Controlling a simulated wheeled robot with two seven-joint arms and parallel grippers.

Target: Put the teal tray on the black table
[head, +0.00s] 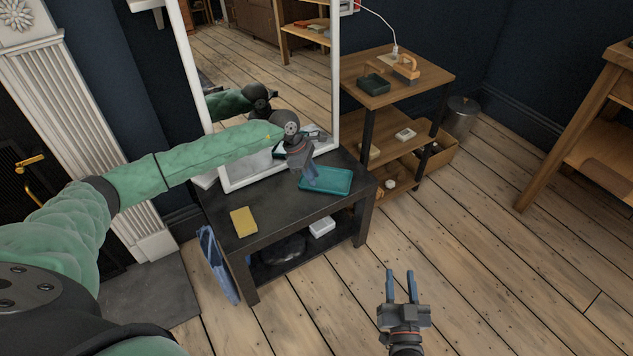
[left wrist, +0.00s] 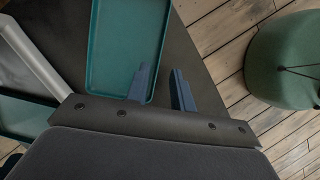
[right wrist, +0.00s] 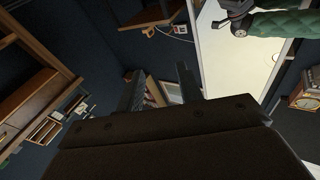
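The teal tray (head: 330,181) lies on the right end of the black table's top (head: 280,205). It also shows in the left wrist view (left wrist: 122,40). My left gripper (head: 311,180) is over the tray's near left part, fingers pointing down. In the left wrist view its fingers (left wrist: 162,88) are apart, one overlapping the tray's rim and the other outside it. I cannot tell whether they touch the tray. My right gripper (head: 401,287) is open and empty above the wooden floor; its parted fingers show in the right wrist view (right wrist: 160,88).
A yellow item (head: 243,221) lies on the table's front left. A white-framed mirror (head: 333,75) stands at its back. A white box (head: 322,227) is on the lower shelf. A wooden shelf unit (head: 425,80) stands behind right. The floor at right is clear.

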